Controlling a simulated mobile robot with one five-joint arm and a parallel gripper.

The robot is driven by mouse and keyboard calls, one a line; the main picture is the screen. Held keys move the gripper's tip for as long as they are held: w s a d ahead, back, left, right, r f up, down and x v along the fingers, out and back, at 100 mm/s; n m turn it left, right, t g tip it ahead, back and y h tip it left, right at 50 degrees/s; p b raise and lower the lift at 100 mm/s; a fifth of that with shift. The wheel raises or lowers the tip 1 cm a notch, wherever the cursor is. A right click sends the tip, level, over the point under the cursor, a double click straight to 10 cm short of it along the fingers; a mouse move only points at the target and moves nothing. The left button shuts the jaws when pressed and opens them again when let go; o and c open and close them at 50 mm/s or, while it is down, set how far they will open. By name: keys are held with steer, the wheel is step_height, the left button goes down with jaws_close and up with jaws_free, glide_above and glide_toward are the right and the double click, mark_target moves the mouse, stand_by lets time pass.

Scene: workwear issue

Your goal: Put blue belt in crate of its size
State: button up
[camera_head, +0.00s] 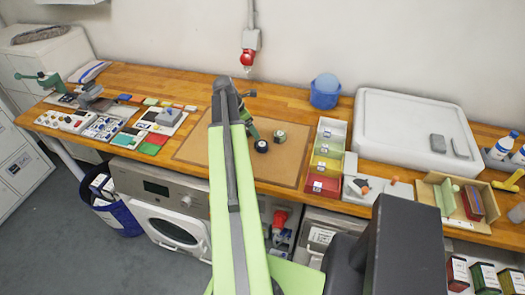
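I cannot make out a blue belt for certain. A row of small open bins, coloured white, green, yellow and red (323,186), stands right of the mat, each with a small label too small to read.
A blue round tub (325,91) stands at the back by the wall. A large white lidded box (415,135) fills the right rear. Cards and tools crowd the left. A wooden tray (436,180) is at right. The brown mat (202,148) has free room.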

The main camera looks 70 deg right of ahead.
mark_target(262, 144)
steer(key=b+x, duration=0.6)
steer(key=x, duration=0.2)
steer(key=shift+f, duration=0.3)
steer(key=b+x, duration=0.5)
steer(key=shift+s, duration=0.2)
steer(key=shift+d, duration=0.1)
steer(key=shift+c, duration=0.3)
